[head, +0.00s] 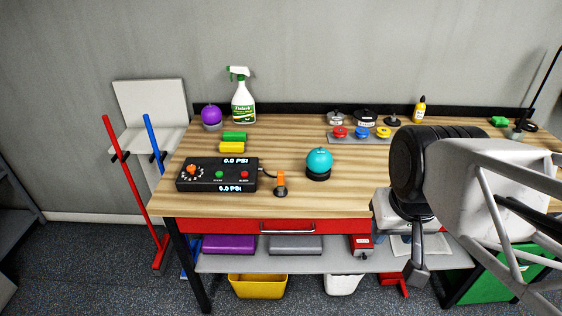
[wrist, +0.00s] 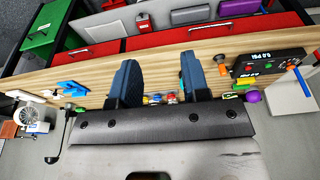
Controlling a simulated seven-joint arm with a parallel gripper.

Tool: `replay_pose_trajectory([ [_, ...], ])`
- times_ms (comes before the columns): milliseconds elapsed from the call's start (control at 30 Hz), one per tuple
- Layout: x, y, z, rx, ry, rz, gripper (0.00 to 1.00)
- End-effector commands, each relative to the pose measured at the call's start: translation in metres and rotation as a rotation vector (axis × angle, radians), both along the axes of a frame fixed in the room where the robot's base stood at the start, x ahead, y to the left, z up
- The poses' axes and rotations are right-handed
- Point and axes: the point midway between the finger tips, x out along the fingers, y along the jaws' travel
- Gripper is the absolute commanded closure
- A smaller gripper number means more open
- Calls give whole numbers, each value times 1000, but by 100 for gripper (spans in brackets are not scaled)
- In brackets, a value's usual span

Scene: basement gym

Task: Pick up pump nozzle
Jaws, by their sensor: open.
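The pump nozzle (head: 281,184) is a small piece with an orange top and dark base. It stands on the wooden workbench (head: 225,203) near its front edge, just right of the black pump box (head: 217,174) with "0.0 PSI" displays. A dark hose runs from the box towards it. In the wrist view the nozzle (wrist: 220,59) shows right of my fingers. My gripper (head: 416,270) is at the right in the head view, in front of the bench and well apart from the nozzle. In the wrist view its two blue-grey fingers (wrist: 158,62) are spread with nothing held between them.
A teal ball (head: 319,161) on a black stand is right of the nozzle. Green and yellow blocks (head: 232,147), a purple ball (head: 211,115) and a spray bottle (head: 243,101) are behind the box. Weights on a grey tray (head: 340,140) stand at the back.

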Motion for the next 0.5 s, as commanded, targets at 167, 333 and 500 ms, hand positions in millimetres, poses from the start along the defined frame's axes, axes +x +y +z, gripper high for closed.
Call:
replay_pose_trajectory([
  [167, 0, 0, 0, 0, 0, 0, 45],
  [333, 0, 0, 0, 0, 0, 0, 45],
  [500, 5, 1, 1, 5, 3, -18, 45],
])
